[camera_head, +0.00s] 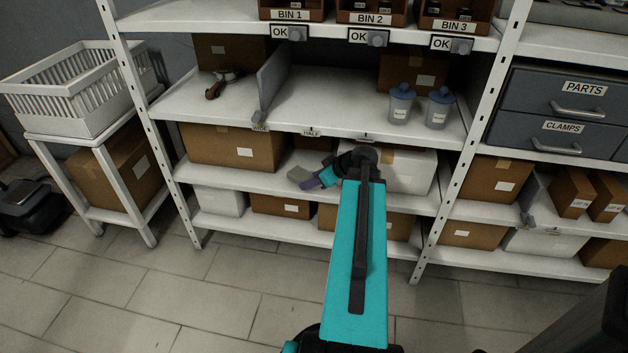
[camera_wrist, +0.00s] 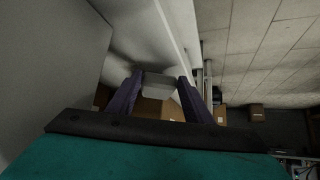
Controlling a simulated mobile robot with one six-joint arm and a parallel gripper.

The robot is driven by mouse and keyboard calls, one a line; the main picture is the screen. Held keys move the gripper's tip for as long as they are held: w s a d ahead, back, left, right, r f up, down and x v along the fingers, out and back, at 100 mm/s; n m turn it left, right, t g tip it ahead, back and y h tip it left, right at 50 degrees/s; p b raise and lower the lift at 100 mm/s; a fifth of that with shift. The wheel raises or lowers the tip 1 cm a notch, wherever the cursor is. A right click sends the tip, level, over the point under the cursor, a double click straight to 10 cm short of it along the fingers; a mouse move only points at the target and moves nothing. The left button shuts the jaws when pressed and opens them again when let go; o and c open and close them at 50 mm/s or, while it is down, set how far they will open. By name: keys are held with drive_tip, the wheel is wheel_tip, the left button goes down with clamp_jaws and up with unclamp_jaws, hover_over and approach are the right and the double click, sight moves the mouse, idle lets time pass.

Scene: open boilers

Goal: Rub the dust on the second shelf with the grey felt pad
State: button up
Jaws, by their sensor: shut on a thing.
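The grey felt pad (camera_head: 299,174) is a small flat block held between the purple fingers of my gripper (camera_head: 315,181). In the wrist view the pad (camera_wrist: 160,82) sits between both fingertips (camera_wrist: 160,80). My gripper is shut on it. The pad is over the front part of the shelf (camera_head: 235,179), second from the bottom, between a cardboard box and a white box. I cannot tell whether the pad touches the shelf. I cannot make out any dust; my arm and gripper hide part of that shelf.
A cardboard box (camera_head: 232,147) stands left of the pad and a white box (camera_head: 408,171) right. The shelf above (camera_head: 320,100) holds a brown-handled tool (camera_head: 219,84), a divider (camera_head: 272,74) and two lidded bottles (camera_head: 402,103). A white upright (camera_head: 470,150) bounds the bay on the right.

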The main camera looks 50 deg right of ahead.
drive_tip(key=shift+w+a, duration=0.3)
drive_tip(key=shift+w, duration=0.2)
